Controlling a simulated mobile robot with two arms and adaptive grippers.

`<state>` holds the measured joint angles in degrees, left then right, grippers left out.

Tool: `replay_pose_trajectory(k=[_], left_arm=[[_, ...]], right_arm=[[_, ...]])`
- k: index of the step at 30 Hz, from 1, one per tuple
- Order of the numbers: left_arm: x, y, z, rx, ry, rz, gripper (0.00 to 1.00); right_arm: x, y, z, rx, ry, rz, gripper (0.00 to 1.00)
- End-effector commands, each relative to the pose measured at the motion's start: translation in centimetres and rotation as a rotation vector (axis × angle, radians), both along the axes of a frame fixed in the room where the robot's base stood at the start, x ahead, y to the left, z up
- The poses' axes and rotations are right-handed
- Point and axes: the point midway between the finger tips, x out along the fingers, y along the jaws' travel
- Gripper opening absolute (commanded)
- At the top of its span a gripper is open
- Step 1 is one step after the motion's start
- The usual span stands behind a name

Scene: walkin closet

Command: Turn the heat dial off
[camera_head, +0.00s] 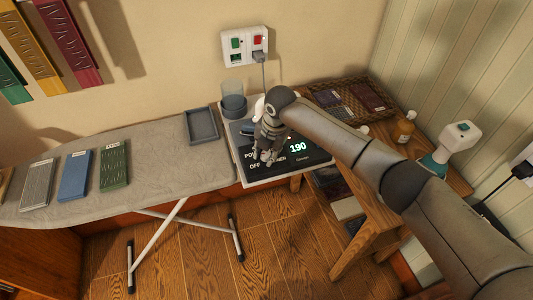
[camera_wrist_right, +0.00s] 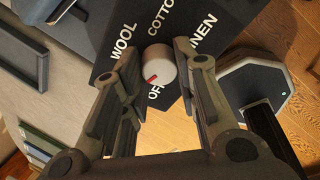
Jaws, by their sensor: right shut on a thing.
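The heat dial (camera_wrist_right: 160,66) is a round pale knob with a red mark on a black panel (camera_head: 308,160). The words WOOL, COTTON, LINEN and OFF stand around it, some partly covered. In the right wrist view, the red mark is at the dial's lower-left edge, toward the partly hidden OFF. My right gripper (camera_head: 267,158) is over the panel, its fingers (camera_wrist_right: 158,78) on either side of the dial and shut on it. The gripper hides the dial in the head view. The panel's display (camera_head: 298,147) reads 190. My left gripper is not in view.
An ironing board (camera_head: 150,147) with several coloured blocks and a grey tray (camera_head: 202,125) is at left. A wall outlet (camera_head: 245,45) with a plug is behind.

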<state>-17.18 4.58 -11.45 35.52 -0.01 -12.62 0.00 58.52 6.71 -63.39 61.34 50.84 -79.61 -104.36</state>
Motion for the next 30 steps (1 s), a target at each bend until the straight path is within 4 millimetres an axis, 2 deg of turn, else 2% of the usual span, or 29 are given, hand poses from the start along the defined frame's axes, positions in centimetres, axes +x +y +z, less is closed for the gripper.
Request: replay_pose_trajectory(k=[18,30], left_arm=[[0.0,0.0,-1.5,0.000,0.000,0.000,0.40],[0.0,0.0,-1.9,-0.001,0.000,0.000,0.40]], right_arm=[[0.0,0.0,0.0,-0.149,-0.050,0.546,0.04],[0.0,0.0,0.0,-0.206,-0.068,0.757,0.04]])
